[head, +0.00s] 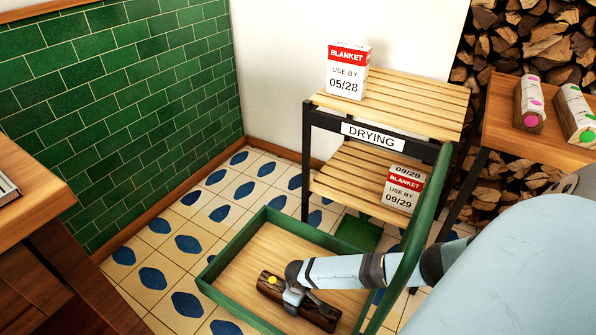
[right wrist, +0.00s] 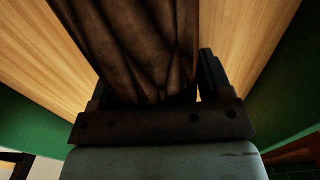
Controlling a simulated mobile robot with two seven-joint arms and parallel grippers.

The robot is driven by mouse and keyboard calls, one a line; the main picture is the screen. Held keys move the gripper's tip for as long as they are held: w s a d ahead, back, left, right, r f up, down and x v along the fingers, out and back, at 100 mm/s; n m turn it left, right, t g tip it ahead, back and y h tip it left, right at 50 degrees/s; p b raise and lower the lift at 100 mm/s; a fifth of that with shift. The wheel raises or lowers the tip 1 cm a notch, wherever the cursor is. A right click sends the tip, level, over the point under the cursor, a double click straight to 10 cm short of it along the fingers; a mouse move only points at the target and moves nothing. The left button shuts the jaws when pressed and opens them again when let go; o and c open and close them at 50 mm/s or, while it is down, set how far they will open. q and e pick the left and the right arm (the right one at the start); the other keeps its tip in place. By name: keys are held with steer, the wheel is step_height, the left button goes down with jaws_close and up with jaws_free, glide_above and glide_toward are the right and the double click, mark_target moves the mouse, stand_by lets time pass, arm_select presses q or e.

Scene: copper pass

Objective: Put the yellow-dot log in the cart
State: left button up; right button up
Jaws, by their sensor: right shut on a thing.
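The yellow-dot log (head: 318,314) is dark brown with a yellow dot on its left end in the head view. It is inside the green-walled cart (head: 232,252), low over the wooden floor; I cannot tell if it touches the floor. My right gripper (head: 294,298) is shut on the log around its middle, with the arm reaching in from the right. In the right wrist view the log (right wrist: 135,45) sits between the fingers of my gripper (right wrist: 150,88), with the cart's wooden floor behind it. My left gripper is not in view.
A slatted rack with a "DRYING" sign (head: 373,135) stands behind the cart, holding blanket boxes (head: 347,72) (head: 403,190). A wooden table (head: 505,128) at right bears a pink-dot log (head: 530,105) and a green-dot log (head: 573,112). The cart's green handle (head: 424,215) rises beside my arm.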

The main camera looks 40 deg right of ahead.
steer(key=shift+f, duration=0.35)
steer(key=o, duration=1.4)
steer(key=shift+o, duration=0.2)
